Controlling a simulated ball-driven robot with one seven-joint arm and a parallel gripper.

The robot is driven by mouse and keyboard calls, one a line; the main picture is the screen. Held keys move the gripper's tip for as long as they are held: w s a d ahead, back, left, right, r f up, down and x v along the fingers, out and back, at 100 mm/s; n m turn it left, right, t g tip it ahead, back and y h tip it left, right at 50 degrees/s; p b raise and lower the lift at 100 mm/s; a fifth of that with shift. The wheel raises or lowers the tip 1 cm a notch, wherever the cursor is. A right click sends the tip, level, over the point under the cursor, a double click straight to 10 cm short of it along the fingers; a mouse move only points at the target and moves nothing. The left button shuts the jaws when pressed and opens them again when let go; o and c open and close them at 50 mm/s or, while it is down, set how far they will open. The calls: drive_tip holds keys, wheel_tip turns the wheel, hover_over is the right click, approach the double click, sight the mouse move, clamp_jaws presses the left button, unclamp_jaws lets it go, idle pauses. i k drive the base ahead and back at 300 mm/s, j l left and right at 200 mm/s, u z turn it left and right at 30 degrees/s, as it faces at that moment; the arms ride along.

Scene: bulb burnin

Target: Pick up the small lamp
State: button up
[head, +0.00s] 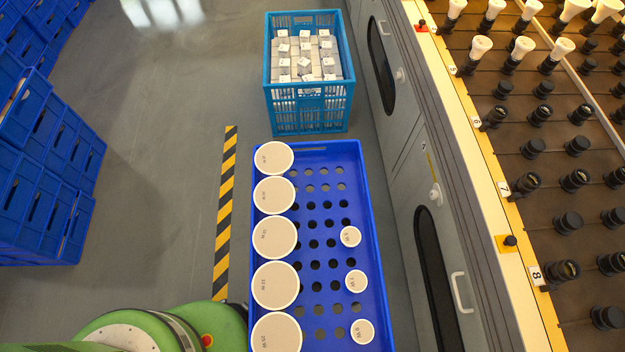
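A blue perforated tray (320,153) holds round white discs with printed wattage marks, seen from above. They look like lamps standing in the tray, but only their tops show. Three small ones stand apart in a column at the right: the far one (350,237), the middle one (356,281) and the near one (362,331). Several large ones, such as the middle one (274,237), line the left side. Which one is the small lamp I cannot tell from size alone, as the three small discs look alike. My gripper is not in view.
A light blue crate (308,119) of small white boxes stands beyond the tray. At right, a rack (547,218) carries rows of black sockets, with white bulbs in the far rows. Blue bins (40,190) stack at left. Grey floor beside the striped tape (226,205) is clear.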

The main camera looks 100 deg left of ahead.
sight(350, 236)
drive_tip(key=k+j+u, duration=0.1)
drive_tip(key=k+u, duration=0.2)
drive_tip(key=k+j+u, duration=0.35)
drive_tip(key=k, duration=0.15)
drive_tip(key=k+j+u, duration=0.3)
drive_tip(key=k+l, duration=0.05)
drive_tip(key=k, duration=0.05)
